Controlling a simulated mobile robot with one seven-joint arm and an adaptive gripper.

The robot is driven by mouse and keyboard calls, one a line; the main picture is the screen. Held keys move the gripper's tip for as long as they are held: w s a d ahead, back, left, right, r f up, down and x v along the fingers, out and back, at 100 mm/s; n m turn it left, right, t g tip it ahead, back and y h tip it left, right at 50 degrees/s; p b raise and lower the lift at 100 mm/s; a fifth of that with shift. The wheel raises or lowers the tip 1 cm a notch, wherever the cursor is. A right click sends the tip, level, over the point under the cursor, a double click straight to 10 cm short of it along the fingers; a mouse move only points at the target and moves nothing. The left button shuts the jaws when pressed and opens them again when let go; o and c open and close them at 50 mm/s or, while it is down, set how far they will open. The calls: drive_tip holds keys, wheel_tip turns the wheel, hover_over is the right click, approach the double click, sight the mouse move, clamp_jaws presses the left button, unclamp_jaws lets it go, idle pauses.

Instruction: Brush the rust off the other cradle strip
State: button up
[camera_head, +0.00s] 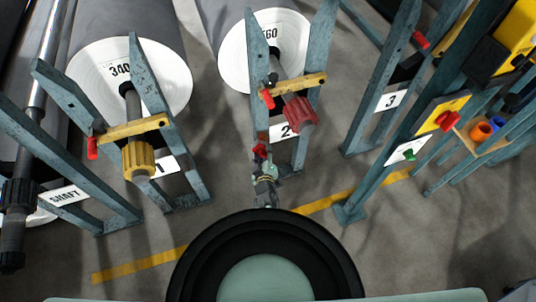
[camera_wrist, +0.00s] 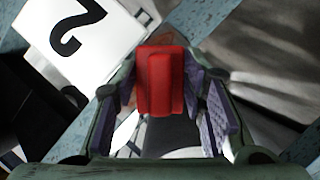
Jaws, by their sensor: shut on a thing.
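My gripper (camera_head: 265,178) is in front of cradle 2, by its left post (camera_head: 258,75). It is shut on a red block-shaped thing (camera_wrist: 160,80) with a raised ridge, which looks like the brush. The red thing also shows in the head view (camera_head: 260,151), close to the lower part of that post. A small reddish-brown patch (camera_head: 262,136) shows on the post just above it; I cannot tell whether the brush touches it. The white plate marked 2 (camera_head: 284,131) is beside the red thing, and shows in the wrist view (camera_wrist: 75,35). Any bristles are hidden.
Cradle 1 with a yellow bar (camera_head: 134,128) and a white-ended roll (camera_head: 170,75) stands at left. Cradle 2 has a roll (camera_head: 240,55), a yellow bar (camera_head: 290,92) and a red collar (camera_head: 300,115). Blue posts (camera_head: 375,105) of stand 3 are at right. A yellow line (camera_head: 140,264) crosses the floor.

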drive_tip(key=shift+a+r+p, duration=0.2)
drive_tip(key=shift+r+p, duration=0.9)
drive_tip(key=shift+r, duration=0.15)
drive_tip(key=d+p, duration=0.2)
drive_tip(key=shift+w+d+r+p, duration=0.1)
drive_tip(key=shift+w+d+p, duration=0.1)
drive_tip(key=shift+w+p, duration=0.2)
drive_tip(key=shift+s+a+r+b, duration=0.1)
drive_tip(key=shift+a+r+b, duration=0.15)
drive_tip(key=shift+a+b, duration=0.15)
drive_tip(key=shift+s+a+r+b, duration=0.1)
drive_tip(key=shift+s+a+b, duration=0.05)
drive_tip(key=shift+a+b, duration=0.45)
drive_tip(key=shift+a+r, duration=0.25)
drive_tip(key=s+d+p, duration=0.1)
drive_tip(key=s+d, duration=0.1)
drive_tip(key=s, duration=0.4)
